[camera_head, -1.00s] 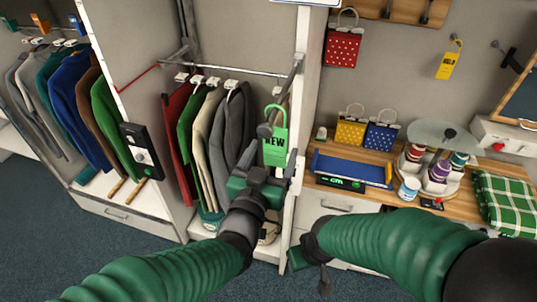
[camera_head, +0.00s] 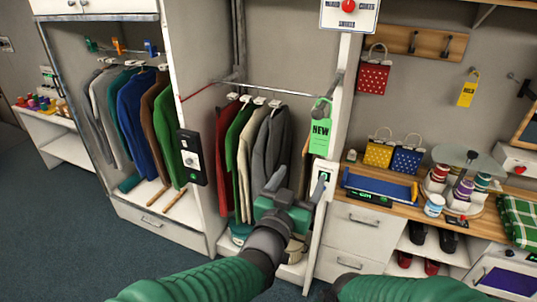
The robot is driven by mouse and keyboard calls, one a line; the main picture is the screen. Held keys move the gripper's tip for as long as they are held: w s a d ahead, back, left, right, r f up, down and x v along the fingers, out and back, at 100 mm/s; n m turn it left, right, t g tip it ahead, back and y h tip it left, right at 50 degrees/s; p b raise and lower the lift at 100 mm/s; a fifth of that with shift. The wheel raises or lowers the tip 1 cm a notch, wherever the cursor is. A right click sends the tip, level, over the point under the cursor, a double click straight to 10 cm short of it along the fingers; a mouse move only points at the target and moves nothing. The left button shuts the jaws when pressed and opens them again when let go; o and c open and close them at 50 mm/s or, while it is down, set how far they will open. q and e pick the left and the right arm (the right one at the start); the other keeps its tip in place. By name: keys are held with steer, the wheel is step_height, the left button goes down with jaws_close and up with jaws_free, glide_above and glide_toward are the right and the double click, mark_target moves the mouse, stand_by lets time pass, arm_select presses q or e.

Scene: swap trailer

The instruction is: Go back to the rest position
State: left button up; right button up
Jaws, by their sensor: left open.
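My left gripper (camera_head: 297,190) is raised in front of the wardrobe's right post, its fingers apart and nothing between them. It appears below the green NEW tag (camera_head: 320,130), and I see a gap between them in the picture. My left forearm, with a green sleeve, comes up from the bottom edge. My right arm shows only as a green sleeve and a dark wrist part at the bottom edge; the right gripper's fingers are not visible.
Jackets hang on the wardrobe rail (camera_head: 280,90), behind my left gripper. A desk (camera_head: 350,208) at the right bears a blue tray (camera_head: 375,184), spools on a round stand and a green checked cloth (camera_head: 520,218). The carpet (camera_head: 70,235) at the left is clear.

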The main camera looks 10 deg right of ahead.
arm_select(q)
steer(key=a+f+n+g+y+b, duration=0.35)
steer(key=a+f+y, duration=0.35)
steer(key=a+f, duration=1.15)
steer(key=s+a+f+n+g+y+b, duration=0.1)
steer(key=s+a+f+g, duration=0.3)
steer(key=s+a+f, duration=0.3)
steer(key=s+a+f+n+g+y, duration=0.2)
steer(key=s+a+f+g, duration=0.3)
steer(key=s+a, duration=0.6)
step_height(320, 180, down, 3)
steer(key=shift+s+a+r+b, duration=0.2)
steer(key=shift+s+b, duration=0.15)
steer(key=shift+s, duration=0.25)
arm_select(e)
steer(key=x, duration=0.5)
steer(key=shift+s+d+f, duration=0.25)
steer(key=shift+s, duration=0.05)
arm_select(q)
steer(key=shift+n, duration=0.25)
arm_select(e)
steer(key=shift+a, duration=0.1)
